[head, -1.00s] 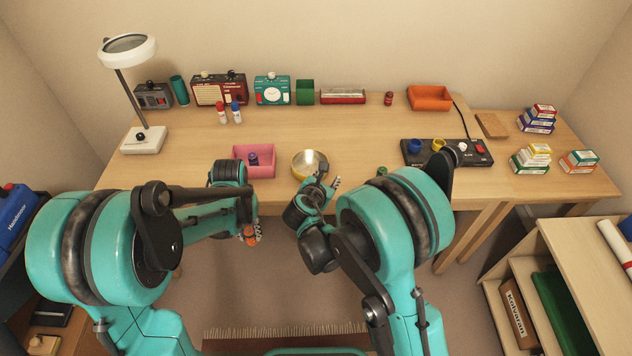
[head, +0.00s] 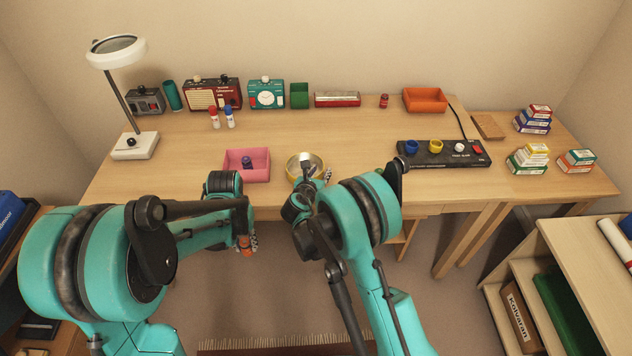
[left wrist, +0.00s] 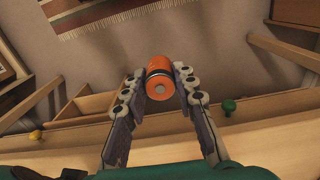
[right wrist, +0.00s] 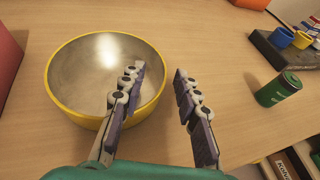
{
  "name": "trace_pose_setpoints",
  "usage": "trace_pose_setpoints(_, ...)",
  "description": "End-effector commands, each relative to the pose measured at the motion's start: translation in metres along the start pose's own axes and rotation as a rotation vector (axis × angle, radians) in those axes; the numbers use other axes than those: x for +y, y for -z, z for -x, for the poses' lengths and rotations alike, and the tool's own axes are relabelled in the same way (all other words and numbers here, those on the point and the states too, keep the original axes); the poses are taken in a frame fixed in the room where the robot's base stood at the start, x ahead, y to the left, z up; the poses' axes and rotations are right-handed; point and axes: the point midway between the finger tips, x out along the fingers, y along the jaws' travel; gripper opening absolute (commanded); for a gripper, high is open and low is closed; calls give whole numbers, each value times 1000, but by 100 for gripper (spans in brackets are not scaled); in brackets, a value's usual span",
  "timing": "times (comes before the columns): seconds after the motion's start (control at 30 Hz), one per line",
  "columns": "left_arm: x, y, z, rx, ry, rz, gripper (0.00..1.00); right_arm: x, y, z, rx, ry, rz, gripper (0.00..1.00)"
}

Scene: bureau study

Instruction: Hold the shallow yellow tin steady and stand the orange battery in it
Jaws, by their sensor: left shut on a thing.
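The shallow yellow tin (head: 292,168) stands near the front edge of the desk, right of the pink box. In the right wrist view the tin (right wrist: 62,98) is round, with a bare metal inside. My right gripper (right wrist: 159,70) is open at the tin's near right rim, one finger over the tin and the other outside it. Whether it touches is unclear. My left gripper (head: 247,242) is shut on the orange battery, in front of and below the desk edge. The left wrist view shows the battery (left wrist: 161,86) between both fingertips, end face towards the camera.
A pink box (head: 262,178) holding a dark purple item stands just left of the tin. A black panel (head: 432,158) with coloured cups lies further right.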

Motion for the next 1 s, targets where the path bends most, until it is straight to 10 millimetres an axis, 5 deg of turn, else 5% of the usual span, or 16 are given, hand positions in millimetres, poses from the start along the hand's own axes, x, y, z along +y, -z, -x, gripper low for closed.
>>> trace_pose_setpoints(0.47, 0, 0, -6, 0, 0, 0, 0, 0, -1, -18, 0, 0, 0, 32)
trace_pose_setpoints(0.63, 0, 0, -6, 0, 0, 0, 0, 0, -1, -18, 0, 0, 0, 0)
trace_pose_setpoints(1.0, 2, 12, -4, 0, 0, 4, 0, 0, 0, -18, 0, 0, 0, 0)
